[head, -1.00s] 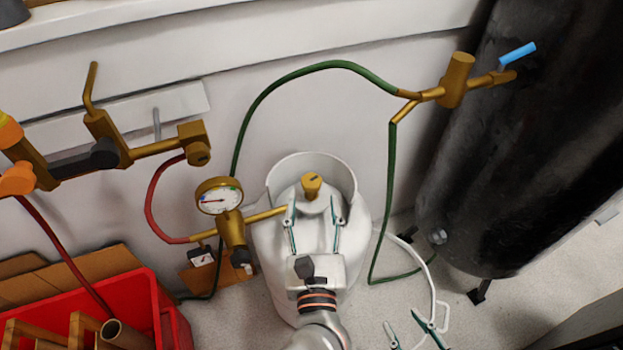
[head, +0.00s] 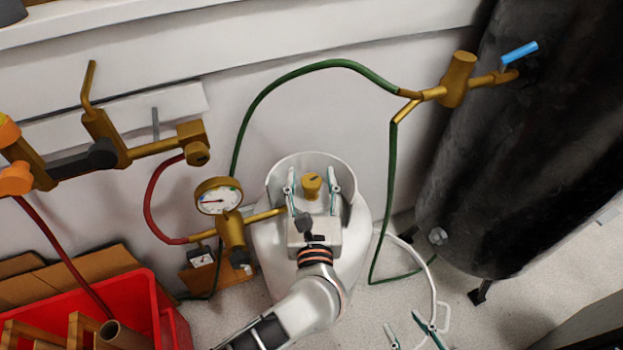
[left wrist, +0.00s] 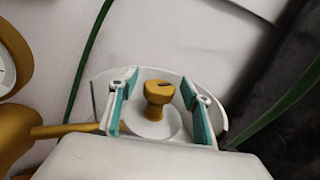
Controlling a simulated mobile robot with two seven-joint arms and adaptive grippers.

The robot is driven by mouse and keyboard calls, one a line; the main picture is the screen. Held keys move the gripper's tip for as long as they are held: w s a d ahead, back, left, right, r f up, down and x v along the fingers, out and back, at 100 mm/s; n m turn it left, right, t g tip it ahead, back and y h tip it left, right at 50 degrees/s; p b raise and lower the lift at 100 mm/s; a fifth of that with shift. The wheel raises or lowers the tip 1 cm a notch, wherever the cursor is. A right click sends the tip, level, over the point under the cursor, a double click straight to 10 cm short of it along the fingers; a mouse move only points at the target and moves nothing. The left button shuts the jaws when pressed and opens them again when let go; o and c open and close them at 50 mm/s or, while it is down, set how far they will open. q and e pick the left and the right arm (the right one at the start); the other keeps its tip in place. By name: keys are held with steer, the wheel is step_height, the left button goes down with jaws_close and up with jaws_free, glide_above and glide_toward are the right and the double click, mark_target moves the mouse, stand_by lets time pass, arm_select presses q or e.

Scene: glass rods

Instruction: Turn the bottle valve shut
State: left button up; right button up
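The white gas bottle (head: 355,240) stands on the floor below the wall, with a raised collar around its top. The brass bottle valve knob (head: 312,184) sits inside the collar, a dark slot on its top. My left gripper (head: 312,188) is open, with one finger on each side of the knob. In the left wrist view the knob (left wrist: 158,94) stands between the two teal-padded fingers, with a gap on both sides. My right gripper (head: 412,330) shows only as two teal-padded fingertips at the bottom edge, apart and with nothing seen between them.
A pressure gauge (head: 218,196) on a brass regulator is left of the bottle. A green hose (head: 335,64) arches behind to a brass tap with a blue lever (head: 519,53). A black tank (head: 530,140) stands right, a red crate (head: 165,310) lower left.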

arm_select(q)
steer(key=c, duration=0.9)
steer(key=shift+a+m+h, duration=0.1)
steer(key=shift+m+h, duration=0.6)
steer(key=shift+h, duration=0.2)
steer(key=shift+m+h, duration=0.7)
steer(key=shift+h, duration=0.6)
steer(key=o, duration=1.1)
steer(key=shift+s, duration=0.1)
